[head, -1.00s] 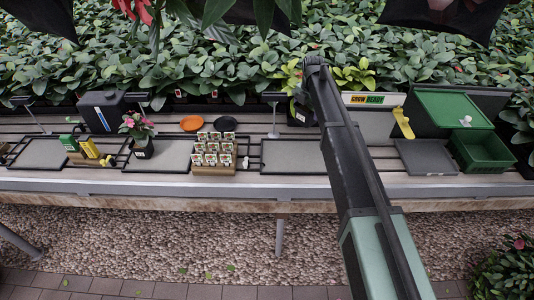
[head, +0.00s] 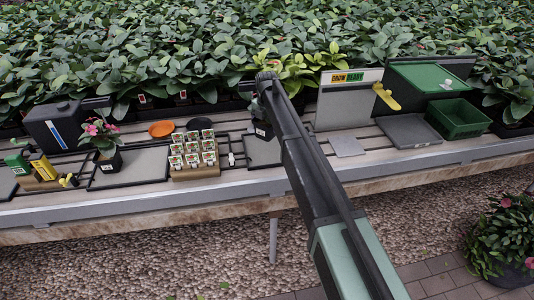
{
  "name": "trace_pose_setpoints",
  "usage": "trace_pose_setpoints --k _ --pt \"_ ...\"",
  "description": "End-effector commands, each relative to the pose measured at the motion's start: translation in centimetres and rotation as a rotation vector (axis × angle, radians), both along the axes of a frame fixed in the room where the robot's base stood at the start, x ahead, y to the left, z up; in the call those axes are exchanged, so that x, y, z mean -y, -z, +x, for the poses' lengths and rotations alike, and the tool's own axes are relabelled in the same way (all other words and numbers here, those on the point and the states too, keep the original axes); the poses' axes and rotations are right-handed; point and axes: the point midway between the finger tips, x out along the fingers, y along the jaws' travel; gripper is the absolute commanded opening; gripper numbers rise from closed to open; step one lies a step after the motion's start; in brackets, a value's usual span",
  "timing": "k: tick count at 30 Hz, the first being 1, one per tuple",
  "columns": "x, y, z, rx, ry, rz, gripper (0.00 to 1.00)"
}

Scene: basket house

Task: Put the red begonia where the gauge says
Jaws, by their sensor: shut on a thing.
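My arm reaches up from the lower right to the back of the bench in the head view, and its far part hides my gripper. A small black pot with a pale label (head: 263,131) shows just left of the arm; I cannot see what grips it or which plant is in it. A plant with pink-red flowers (head: 101,130) stands upright in a black pot on the grey tray (head: 140,168) at the left. A grey board marked "GROW READY" (head: 347,98) stands right of the arm. I cannot make out a gauge reading.
A block of seed packets (head: 193,155) stands left of the arm. An orange saucer (head: 162,129) and a black box (head: 55,125) are at the back left. A yellow scoop-like thing (head: 385,95), grey tray (head: 408,130) and green crate (head: 458,118) are at the right.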

Motion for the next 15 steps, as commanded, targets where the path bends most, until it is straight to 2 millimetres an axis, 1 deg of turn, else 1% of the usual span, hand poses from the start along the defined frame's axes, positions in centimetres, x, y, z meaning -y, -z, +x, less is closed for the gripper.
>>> trace_pose_setpoints --k 1,3,6,8,12,14,15 --pt "0.0 2.5 0.0 0.000 0.000 0.000 0.52" --pt "0.0 2.9 0.0 0.000 0.000 0.000 0.52" --pt "0.0 2.5 0.0 0.000 0.000 0.000 0.52" --pt "0.0 3.0 0.0 0.000 0.000 0.000 0.52" --pt "0.0 6.1 0.0 0.000 0.000 0.000 0.52" --pt "0.0 7.0 0.0 0.000 0.000 0.000 0.52" --pt "0.0 7.2 0.0 0.000 0.000 0.000 0.52"
